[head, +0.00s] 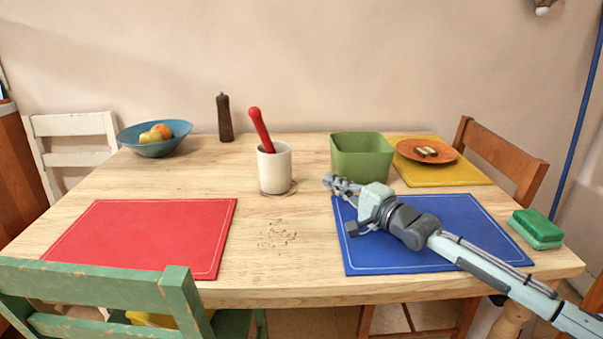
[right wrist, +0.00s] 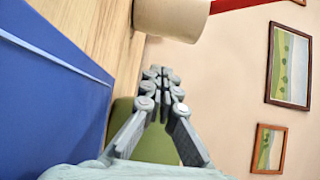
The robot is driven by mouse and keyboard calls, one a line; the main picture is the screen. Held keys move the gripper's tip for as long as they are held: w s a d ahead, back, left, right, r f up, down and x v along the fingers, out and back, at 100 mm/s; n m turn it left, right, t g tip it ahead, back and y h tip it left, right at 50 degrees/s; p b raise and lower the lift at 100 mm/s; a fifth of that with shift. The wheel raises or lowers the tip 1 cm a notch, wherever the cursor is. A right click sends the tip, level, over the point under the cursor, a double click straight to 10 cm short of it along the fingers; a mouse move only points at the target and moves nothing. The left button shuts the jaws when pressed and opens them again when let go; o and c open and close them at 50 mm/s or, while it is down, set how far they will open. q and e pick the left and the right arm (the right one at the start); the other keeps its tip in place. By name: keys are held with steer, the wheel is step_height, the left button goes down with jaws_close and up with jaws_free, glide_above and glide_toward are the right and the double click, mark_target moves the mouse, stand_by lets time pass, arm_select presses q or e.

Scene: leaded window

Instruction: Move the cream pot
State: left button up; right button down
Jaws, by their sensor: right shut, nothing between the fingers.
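The cream pot (head: 274,172) stands upright on the wooden table, near the middle, with a red handle (head: 260,130) leaning out of its top. A thin ring shows around its foot. It also shows at the top of the right wrist view (right wrist: 168,18), ahead of the fingers, with part of the red handle. My right gripper (head: 334,182) is shut and empty, above the far left corner of the blue mat. It is to the right of the pot and apart from it. Its fingers fill the middle of the right wrist view (right wrist: 161,75). My left gripper is not in view.
A green bin (head: 361,158) stands just behind my right gripper. A blue mat (head: 440,252) lies under my right arm, a red mat (head: 150,235) at left. Crumbs (head: 278,236) lie before the pot. A pepper mill (head: 225,118) and fruit bowl (head: 150,148) stand back left.

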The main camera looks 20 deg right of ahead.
mark_target(275, 168)
steer(key=x, duration=0.5)
steer(key=shift+w+a+r, duration=0.1)
steer(key=shift+w+r, duration=0.05)
steer(key=shift+w, duration=0.1)
steer(key=a, duration=0.1)
steer(key=w+a, duration=0.1)
steer(key=a, duration=0.1)
steer(key=shift+w+p, duration=0.15)
steer(key=shift+p, duration=0.2)
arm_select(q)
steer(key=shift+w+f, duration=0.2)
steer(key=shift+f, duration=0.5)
arm_select(e)
steer(key=shift+w+a, duration=0.15)
steer(key=shift+a, duration=0.15)
